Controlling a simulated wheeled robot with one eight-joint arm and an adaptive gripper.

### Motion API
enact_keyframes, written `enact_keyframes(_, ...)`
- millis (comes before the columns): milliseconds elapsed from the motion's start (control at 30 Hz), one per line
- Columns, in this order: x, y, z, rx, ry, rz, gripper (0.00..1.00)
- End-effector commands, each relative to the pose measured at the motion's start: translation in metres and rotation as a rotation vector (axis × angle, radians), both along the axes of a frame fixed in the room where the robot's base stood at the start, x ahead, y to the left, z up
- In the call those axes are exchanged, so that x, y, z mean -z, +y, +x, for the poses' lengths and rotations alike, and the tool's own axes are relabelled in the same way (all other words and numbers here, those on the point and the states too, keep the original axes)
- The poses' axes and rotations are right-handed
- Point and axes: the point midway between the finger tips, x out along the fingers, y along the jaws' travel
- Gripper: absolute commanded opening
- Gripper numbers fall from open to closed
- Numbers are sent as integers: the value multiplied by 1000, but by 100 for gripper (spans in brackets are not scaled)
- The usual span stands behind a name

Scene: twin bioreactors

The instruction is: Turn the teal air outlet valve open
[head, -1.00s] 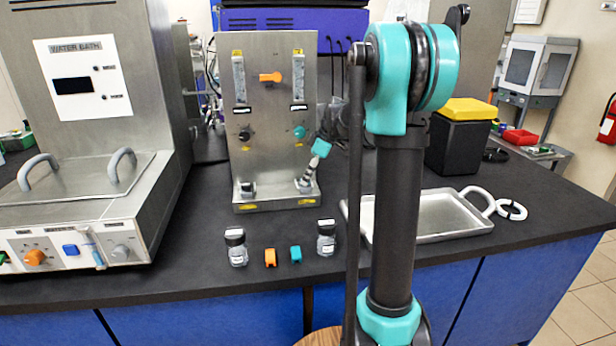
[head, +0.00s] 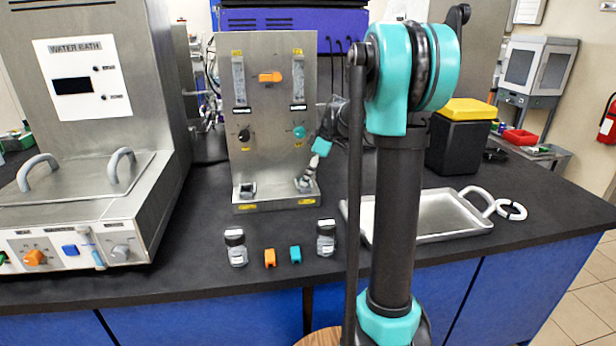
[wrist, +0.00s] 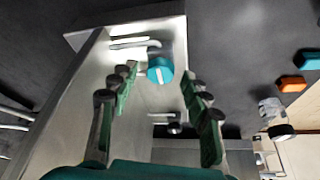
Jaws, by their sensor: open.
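In the wrist view a round teal valve knob (wrist: 160,70) with a white bar across its face lies between the two fingers of my gripper (wrist: 160,76). The fingers are open, with a visible gap on both sides of the knob. In the head view my gripper (head: 312,170) points down at the right end of the steel panel's base and covers part of the fitting there. A teal knob (head: 299,132) shows on the panel face, just left of my gripper. I cannot tell whether both views show the same knob.
The steel panel (head: 270,165) also carries a black knob (head: 244,135) and an orange valve (head: 270,77). Two bottles, an orange block (head: 270,258) and a teal block (head: 295,254) stand in front. A metal tray (head: 455,235) is right; a water bath (head: 90,190) is left.

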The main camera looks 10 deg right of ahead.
Motion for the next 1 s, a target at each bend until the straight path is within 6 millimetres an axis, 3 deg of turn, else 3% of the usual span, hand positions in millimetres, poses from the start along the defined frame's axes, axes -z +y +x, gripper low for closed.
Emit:
enact_keyframes(533,-89,-35,-14,2,1,0,48)
enact_keyframes(700,-103,-40,-16,0,0,0,48)
enact_keyframes(1000,-106,-41,-16,0,0,0,48)
